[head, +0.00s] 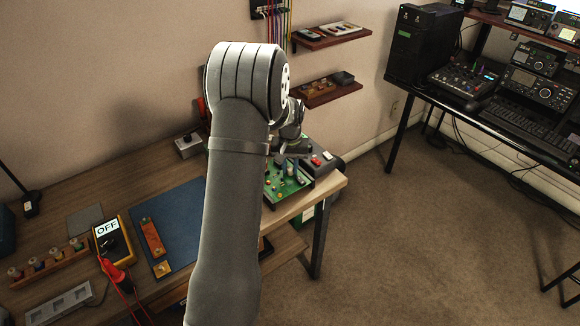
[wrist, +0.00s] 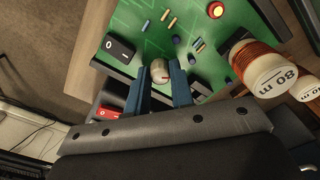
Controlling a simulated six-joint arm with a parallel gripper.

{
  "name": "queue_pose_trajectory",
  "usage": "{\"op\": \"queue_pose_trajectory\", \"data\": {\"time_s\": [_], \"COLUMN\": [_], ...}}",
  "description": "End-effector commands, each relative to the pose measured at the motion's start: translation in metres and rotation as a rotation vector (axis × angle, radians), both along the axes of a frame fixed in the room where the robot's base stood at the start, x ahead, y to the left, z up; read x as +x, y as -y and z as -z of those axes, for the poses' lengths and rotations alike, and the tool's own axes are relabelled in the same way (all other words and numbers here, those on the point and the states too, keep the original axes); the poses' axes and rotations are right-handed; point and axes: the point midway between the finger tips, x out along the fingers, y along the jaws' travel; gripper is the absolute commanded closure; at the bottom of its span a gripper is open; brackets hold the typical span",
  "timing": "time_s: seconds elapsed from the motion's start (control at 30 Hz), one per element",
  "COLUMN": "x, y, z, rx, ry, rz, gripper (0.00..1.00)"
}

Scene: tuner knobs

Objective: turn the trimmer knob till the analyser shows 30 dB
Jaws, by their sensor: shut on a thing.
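The trimmer knob (wrist: 160,71), a small pale knob with a reddish mark on top, stands on the green circuit board (wrist: 150,40) in the wrist view. My gripper (wrist: 161,76) has one blue finger on each side of the knob and is shut on it. In the head view my arm hides the left part of the green board (head: 271,205), and my gripper (head: 287,169) is over the board. The knob cannot be made out there.
A yellow meter (head: 112,240) reading OFF and a blue mat (head: 168,228) lie on the bench's left. A radio desk (head: 500,130) stands at right.

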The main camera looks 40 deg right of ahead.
Motion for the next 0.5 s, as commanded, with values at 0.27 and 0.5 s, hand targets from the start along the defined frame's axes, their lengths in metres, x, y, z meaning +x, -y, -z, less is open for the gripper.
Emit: {"op": "queue_pose_trajectory", "data": {"time_s": [0.27, 0.5], "x": [0.0013, 0.0006], "y": [0.0007, 0.0004], "z": [-0.0006, -0.0003], "rx": [-0.003, -0.001], "ry": [0.004, 0.002], "rz": [-0.001, -0.001], "gripper": [0.69, 0.57]}}
